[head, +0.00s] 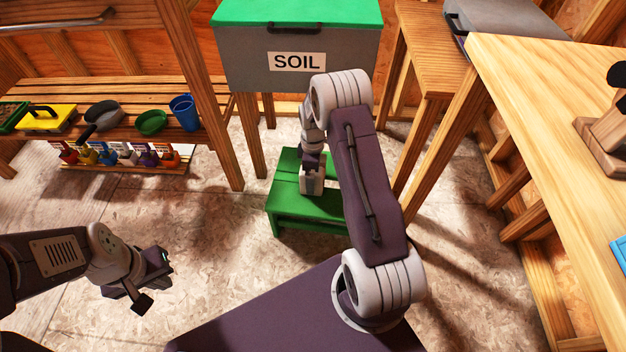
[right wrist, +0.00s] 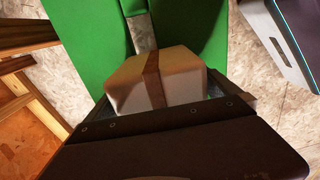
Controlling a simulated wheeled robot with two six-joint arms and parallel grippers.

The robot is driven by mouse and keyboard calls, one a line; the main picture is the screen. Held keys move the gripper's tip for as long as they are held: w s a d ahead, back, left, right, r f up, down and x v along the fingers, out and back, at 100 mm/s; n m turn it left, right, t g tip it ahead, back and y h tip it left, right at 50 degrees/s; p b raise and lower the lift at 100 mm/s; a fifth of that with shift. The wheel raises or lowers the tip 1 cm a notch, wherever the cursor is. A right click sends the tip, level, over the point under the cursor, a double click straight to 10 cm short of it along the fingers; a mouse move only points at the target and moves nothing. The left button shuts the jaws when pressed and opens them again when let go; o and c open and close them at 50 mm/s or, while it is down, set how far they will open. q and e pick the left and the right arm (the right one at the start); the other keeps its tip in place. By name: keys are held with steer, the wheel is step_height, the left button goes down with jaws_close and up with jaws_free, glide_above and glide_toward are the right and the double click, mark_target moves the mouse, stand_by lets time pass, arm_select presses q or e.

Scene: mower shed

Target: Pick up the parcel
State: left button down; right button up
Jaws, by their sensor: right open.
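The parcel is a small light-brown box (right wrist: 135,88) with a darker tape strip, on a green stool (head: 290,200). It also shows in the head view (head: 312,187), partly hidden under my right gripper. My right gripper (head: 312,164) reaches down over the parcel from above. In the right wrist view its open jaws are on either side of the parcel; I cannot tell whether they touch it. My left gripper (head: 150,282) is open and empty above the floor at the lower left, far from the stool.
A grey bin (head: 240,65) marked SOIL with a green lid stands behind the stool. A slatted wooden shelf (head: 80,95) with pots, a yellow box (head: 47,118) and a blue cup (head: 184,112) is at the left. A wooden workbench (head: 540,90) fills the right. Floor is clear left of the stool.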

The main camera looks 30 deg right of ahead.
steer(key=shift+r, duration=0.15)
steer(key=shift+c, duration=0.9)
steer(key=c, duration=1.1)
steer(key=shift+c, duration=0.2)
steer(key=shift+r, duration=0.1)
step_height(320, 180, up, 5)
steer(key=p, duration=0.4)
steer(key=shift+r+p, duration=0.1)
steer(key=shift+p, duration=0.25)
steer(key=s+d+r+p, duration=0.2)
steer(key=s, duration=0.3)
steer(key=s+d+r+p, duration=0.3)
steer(key=s, duration=0.2)
steer(key=shift+s+d+r, duration=0.2)
steer(key=shift+d+r, duration=0.05)
steer(key=shift+r, duration=0.05)
